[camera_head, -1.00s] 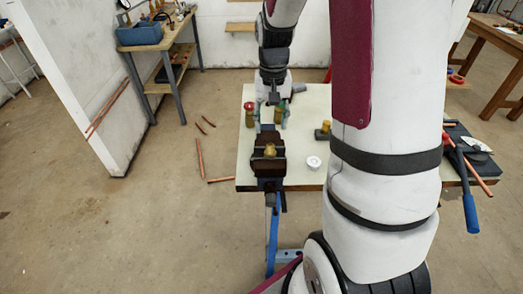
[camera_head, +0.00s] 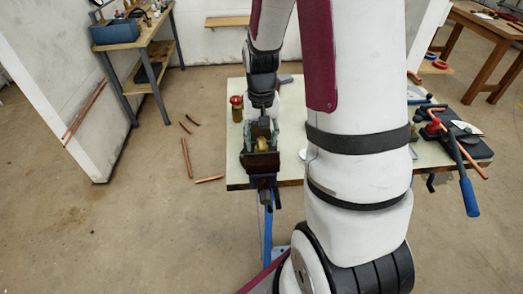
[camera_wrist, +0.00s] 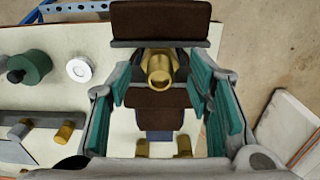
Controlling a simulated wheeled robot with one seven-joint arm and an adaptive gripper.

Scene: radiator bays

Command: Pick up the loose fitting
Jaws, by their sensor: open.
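A brass fitting (camera_wrist: 160,67) sits at the brown jaws of a vise (camera_wrist: 150,102); I cannot tell whether the jaws clamp it. In the head view the fitting (camera_head: 262,144) shows as a small gold spot above the vise (camera_head: 260,163). My gripper (camera_wrist: 165,88) is open, with one teal-padded finger to the left of the fitting and one to the right. No pad visibly touches it. In the head view my gripper (camera_head: 261,131) is at the vise, and its fingers partly hide the fitting.
On the pale bench (camera_head: 236,172) stands a red-topped brass piece (camera_head: 237,108) left of my gripper. The wrist view shows a white roll (camera_wrist: 79,70), a green round part (camera_wrist: 30,67) and another brass piece (camera_wrist: 64,133) to the left. A pipe bender (camera_head: 462,165) lies at the bench's right.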

